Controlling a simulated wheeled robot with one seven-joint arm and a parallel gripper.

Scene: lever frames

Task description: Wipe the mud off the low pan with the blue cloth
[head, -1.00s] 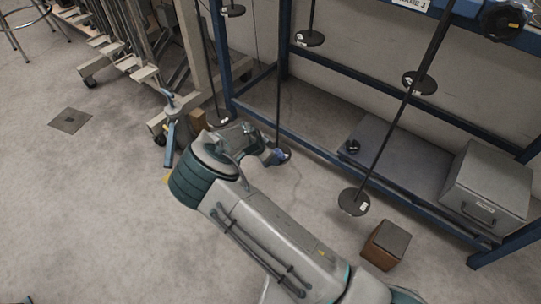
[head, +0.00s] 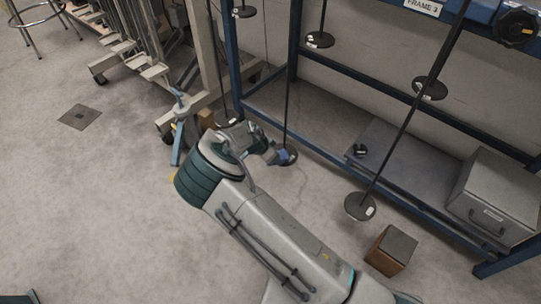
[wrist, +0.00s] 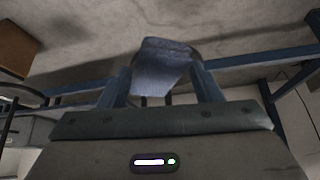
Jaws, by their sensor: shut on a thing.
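My gripper (head: 280,157) is shut on the blue cloth (wrist: 160,70), which is folded between the two fingers in the wrist view. In the head view the cloth (head: 284,158) is at a small dark round pan (head: 293,153) on the lower end of a thin rod. The cloth and gripper partly hide this pan, and I cannot tell whether they touch it. Another low dark pan (head: 360,207) hangs farther right, close above the floor. Mud is too small to make out on either.
Several other pans hang higher on the blue frame (head: 330,165). A brown box (head: 391,250) stands on the floor at right. A grey case (head: 495,195) sits on the frame's low shelf. A wheeled stand (head: 172,120) is left of my gripper. The floor at left is open.

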